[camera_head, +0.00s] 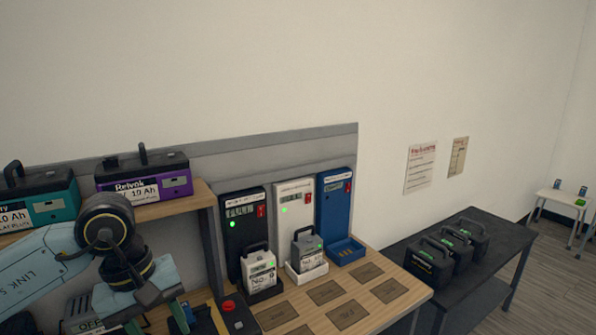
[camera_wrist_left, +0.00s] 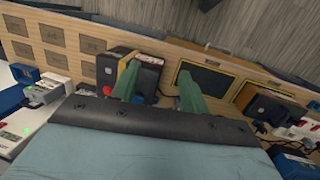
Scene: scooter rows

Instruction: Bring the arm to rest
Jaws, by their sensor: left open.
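My left arm comes in from the left in the head view, its wrist bent downward in front of the upper shelf. My left gripper (camera_head: 158,322) points down over the left part of the wooden bench (camera_head: 393,308), partly cut off by the bottom edge. In the left wrist view, the two green fingers of the left gripper (camera_wrist_left: 158,92) stand apart with nothing held between them. My right gripper is not in view.
Black (camera_head: 244,220), white (camera_head: 296,210) and blue (camera_head: 334,205) chargers stand at the bench back; the first two hold batteries. Teal (camera_head: 45,203) and purple (camera_head: 165,185) battery boxes sit on the shelf (camera_head: 170,205). A dark table (camera_head: 500,245) with several black batteries stands right.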

